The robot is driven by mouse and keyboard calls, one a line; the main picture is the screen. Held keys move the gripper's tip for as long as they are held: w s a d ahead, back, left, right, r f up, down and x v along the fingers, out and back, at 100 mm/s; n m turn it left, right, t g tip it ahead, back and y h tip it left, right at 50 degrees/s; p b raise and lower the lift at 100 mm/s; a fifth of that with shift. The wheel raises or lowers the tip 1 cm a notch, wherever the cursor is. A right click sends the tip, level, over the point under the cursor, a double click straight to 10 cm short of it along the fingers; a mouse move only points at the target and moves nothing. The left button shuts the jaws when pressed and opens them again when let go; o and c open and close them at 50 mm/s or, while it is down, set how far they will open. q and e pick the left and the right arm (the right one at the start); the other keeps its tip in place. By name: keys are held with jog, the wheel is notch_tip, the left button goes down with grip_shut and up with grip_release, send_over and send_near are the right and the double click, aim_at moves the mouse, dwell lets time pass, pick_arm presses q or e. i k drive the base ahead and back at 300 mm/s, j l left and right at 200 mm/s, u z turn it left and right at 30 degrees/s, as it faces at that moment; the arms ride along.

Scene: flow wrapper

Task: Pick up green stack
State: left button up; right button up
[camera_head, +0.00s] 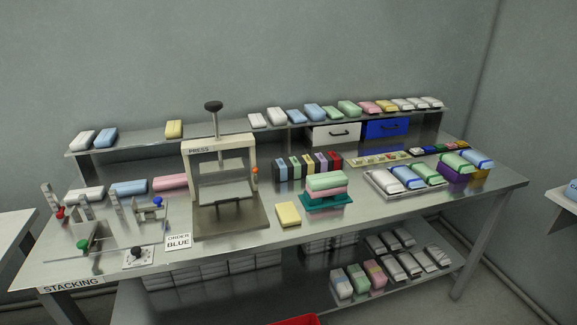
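A green block (325,180) lies on top of a pink block (326,193). Both rest on a teal base (342,202) near the middle of the table, right of the press. Other green blocks are in view: one in a metal tray (373,180) among white and blue ones, one on a purple box (449,174), and one on the back shelf (349,108). I cannot tell from the picture which of these is the green stack. Neither of my grippers is in view.
The press (219,185) stands left of the teal base. A yellow block (288,214) lies close to the base's left. An "ORDER BLUE" card (178,241) and a stacking fixture (96,237) are at the left. The front right tabletop (400,208) is clear.

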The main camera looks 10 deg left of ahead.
aim_at(333, 179)
jog(key=k+u, duration=0.1)
jog(key=u, duration=0.25)
jog(key=k+u, duration=0.15)
jog(key=u, duration=0.2)
jog(key=k+u, duration=0.1)
jog(key=u, duration=0.25)
